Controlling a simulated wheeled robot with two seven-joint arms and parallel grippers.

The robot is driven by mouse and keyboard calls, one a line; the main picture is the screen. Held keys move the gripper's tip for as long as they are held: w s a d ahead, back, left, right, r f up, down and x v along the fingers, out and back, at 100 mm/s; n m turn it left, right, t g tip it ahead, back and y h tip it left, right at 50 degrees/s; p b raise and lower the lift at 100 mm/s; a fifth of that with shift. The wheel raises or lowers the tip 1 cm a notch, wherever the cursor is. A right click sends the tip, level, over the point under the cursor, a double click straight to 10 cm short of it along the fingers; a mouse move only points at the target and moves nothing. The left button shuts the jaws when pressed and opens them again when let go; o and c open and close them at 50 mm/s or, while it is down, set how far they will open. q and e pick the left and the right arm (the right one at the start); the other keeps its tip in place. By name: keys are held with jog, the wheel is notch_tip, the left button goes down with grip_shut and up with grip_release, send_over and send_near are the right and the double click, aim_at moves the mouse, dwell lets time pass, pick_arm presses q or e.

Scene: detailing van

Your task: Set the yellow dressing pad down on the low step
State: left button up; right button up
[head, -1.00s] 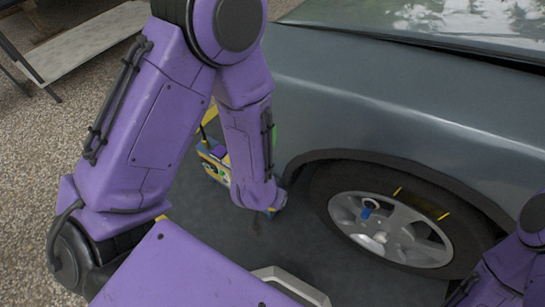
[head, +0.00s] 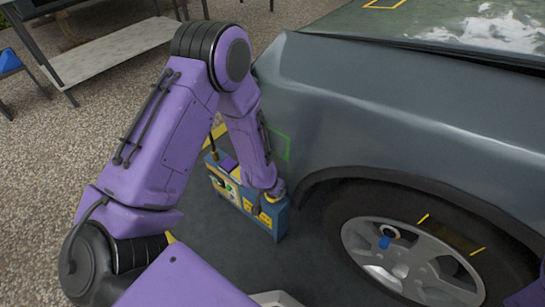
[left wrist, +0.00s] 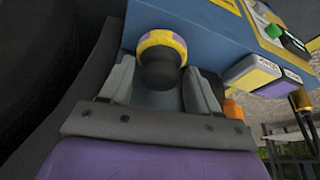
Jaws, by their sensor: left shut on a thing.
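The yellow dressing pad (left wrist: 148,39) shows in the left wrist view as a yellow ring with purplish patches around a black knob. My left gripper (left wrist: 158,70) is shut on it, with a finger on either side of the knob. In the head view my left gripper (head: 271,193) is at the right end of the blue caddy, and the pad is mostly hidden there. The blue caddy (left wrist: 205,32) is close behind the pad; I cannot tell whether they touch. I cannot identify the low step with certainty. My right gripper is out of view.
The grey car (head: 370,105) and its wheel (head: 410,258) fill the right side. A pale bench-like plank (head: 110,50) on dark legs stands at the back left on gravel. A pale-edged object (head: 275,298) shows at the bottom. Dark matting lies beside the caddy.

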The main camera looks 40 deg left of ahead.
pick_arm(q)
jog(key=shift+f, duration=0.85)
jog(key=shift+r, duration=0.2)
jog(key=shift+c, duration=0.4)
jog(key=o, duration=1.2)
jog(key=shift+f, duration=0.1)
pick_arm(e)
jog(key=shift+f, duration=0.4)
pick_arm(q)
jog(key=p+v, duration=0.5)
jog(key=v, duration=0.7)
jog(key=s+a+f+n+y, duration=0.1)
jog(key=s+f+n, duration=0.1)
jog(key=s+f, duration=0.3)
jog(key=s+a+f+n+g+y, duration=0.1)
jog(key=s+f+n, duration=0.1)
jog(key=s, duration=0.6)
jog(key=s+a+f+n+y, duration=0.1)
jog(key=s+f+n, duration=0.1)
jog(key=s+f, duration=0.3)
jog(key=r+p, duration=1.4)
jog(key=r, duration=0.1)
jog(key=s+r+p, duration=0.1)
jog(key=r+p, duration=0.6)
jog(key=shift+d+r, duration=0.15)
jog(key=shift+r, duration=0.1)
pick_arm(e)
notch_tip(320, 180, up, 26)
